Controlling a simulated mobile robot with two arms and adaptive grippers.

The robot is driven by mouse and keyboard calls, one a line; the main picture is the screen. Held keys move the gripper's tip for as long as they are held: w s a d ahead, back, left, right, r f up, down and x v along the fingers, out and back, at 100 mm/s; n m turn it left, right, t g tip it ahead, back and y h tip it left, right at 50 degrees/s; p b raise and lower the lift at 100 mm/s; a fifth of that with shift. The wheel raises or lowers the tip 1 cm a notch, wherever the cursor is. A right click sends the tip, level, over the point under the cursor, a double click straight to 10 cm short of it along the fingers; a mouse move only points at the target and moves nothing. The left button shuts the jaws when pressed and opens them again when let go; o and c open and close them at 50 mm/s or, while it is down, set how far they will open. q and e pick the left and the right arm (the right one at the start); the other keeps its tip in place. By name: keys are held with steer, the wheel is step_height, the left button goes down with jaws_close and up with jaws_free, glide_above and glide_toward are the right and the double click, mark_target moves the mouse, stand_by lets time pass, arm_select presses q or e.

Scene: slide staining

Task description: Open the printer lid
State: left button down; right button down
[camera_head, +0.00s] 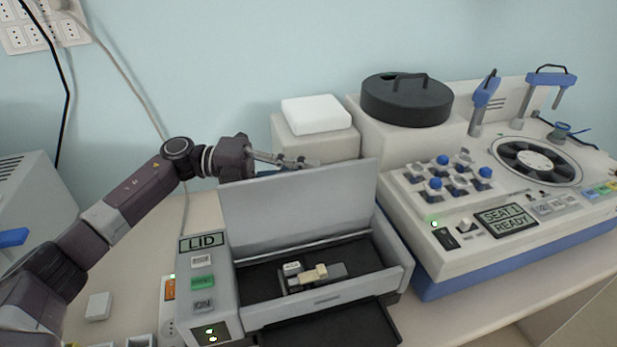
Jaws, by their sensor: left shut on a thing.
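The printer (207,298) is a light grey box on the table, with a button panel and a small screen reading LID. Its lid (300,205) stands raised, close to upright, at the back of the body. The dark inside shows, with a small light-coloured block (313,273) on a holder. My left gripper (308,163) is at the lid's top edge, its fingers reaching right along it from behind. It is shut on the lid, though the lid hides part of the grip. My right gripper is not in view.
A large staining machine (437,278) with a screen reading SEAT 1 READY stands close on the right. A pale block with a white top (316,114) is behind the lid. A black front tray (335,326) sticks out.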

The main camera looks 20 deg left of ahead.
arm_select(q)
steer(key=shift+w+a+f, duration=0.1)
steer(key=shift+w+f, duration=0.05)
steer(key=c, duration=2.4)
jaws_free()
steer(key=a, duration=0.4)
steer(key=s+a, duration=0.1)
steer(key=a, duration=0.3)
steer(key=s+a, duration=0.1)
steer(key=a, duration=0.3)
steer(key=shift+s, duration=0.2)
